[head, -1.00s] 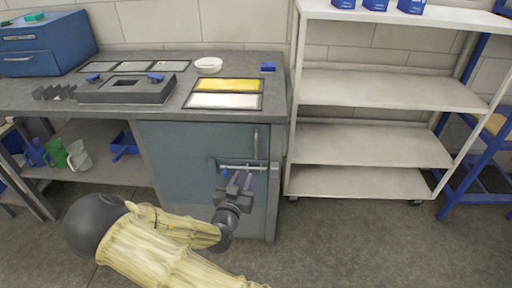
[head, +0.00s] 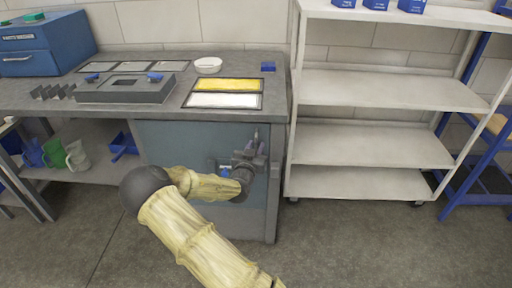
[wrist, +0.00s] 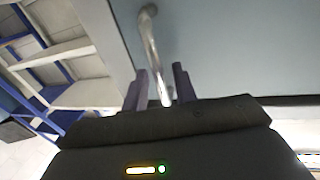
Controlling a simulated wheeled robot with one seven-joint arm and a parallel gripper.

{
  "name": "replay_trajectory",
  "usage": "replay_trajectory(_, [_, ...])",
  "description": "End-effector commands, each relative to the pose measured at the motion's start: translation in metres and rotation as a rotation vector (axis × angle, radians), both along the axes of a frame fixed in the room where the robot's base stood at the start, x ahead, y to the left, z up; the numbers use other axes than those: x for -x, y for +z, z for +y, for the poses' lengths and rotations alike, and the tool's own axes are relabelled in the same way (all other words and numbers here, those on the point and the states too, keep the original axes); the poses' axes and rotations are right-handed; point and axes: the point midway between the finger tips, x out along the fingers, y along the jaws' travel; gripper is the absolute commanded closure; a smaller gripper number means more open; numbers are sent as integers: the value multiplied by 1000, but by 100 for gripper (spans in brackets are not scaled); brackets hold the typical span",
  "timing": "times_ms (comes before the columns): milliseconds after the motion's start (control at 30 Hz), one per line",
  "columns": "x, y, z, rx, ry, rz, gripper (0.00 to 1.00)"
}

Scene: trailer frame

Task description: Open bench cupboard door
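The bench cupboard door (head: 185,145) is a blue-grey panel under the worktop and looks closed. Its upright metal bar handle near the right edge is mostly hidden behind my gripper (head: 256,138) in the head view. In the wrist view the handle (wrist: 152,45) runs down from the door panel (wrist: 235,45) between the two purple fingers of my gripper (wrist: 161,82). The fingers stand apart on either side of it, with gaps visible.
The worktop (head: 235,65) above carries a grey fixture (head: 125,90), framed trays and a white dish (head: 208,65). A pale shelf rack (head: 370,145) stands close on the right. Open floor (head: 350,245) lies in front.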

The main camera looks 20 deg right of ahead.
Motion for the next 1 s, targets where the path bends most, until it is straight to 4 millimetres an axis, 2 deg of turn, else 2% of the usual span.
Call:
replay_trajectory(133, [-8,0,-6,0,0,0,72])
replay_trajectory(367, [-8,0,-6,-1,0,1,72])
replay_trajectory(400, [-8,0,-6,-1,0,1,74])
replay_trajectory(533, [-8,0,-6,0,0,0,100])
replay_trajectory(1000, [-3,0,1,-1,-9,1,100])
